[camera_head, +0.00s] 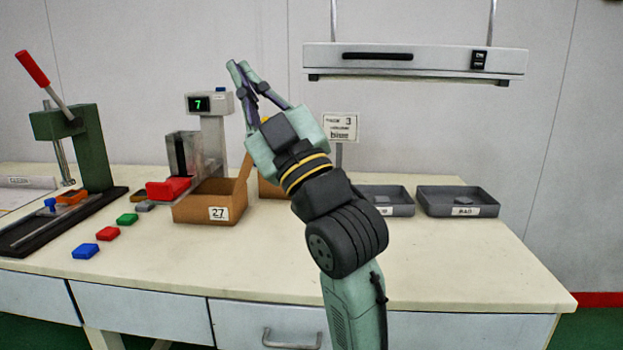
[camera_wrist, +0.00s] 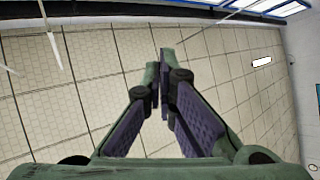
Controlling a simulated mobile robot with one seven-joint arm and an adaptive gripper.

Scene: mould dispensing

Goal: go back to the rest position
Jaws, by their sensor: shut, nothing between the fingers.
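My gripper (camera_head: 239,66) is raised above the table, pointing up and slightly left in the head view, in front of the back wall. Its fingers are close together with nothing between them. In the wrist view the fingers (camera_wrist: 164,75) point at the tiled ceiling and the tips nearly meet. My arm rises from the front of the table and hides part of the table's middle.
The table (camera_head: 450,265) holds a green press (camera_head: 88,150), a dispenser with a display reading 7 (camera_head: 208,103), a cardboard box (camera_head: 205,207) marked 27, several coloured blocks (camera_head: 107,233) and grey trays (camera_head: 458,211). A lamp (camera_head: 420,60) hangs above. The front right is clear.

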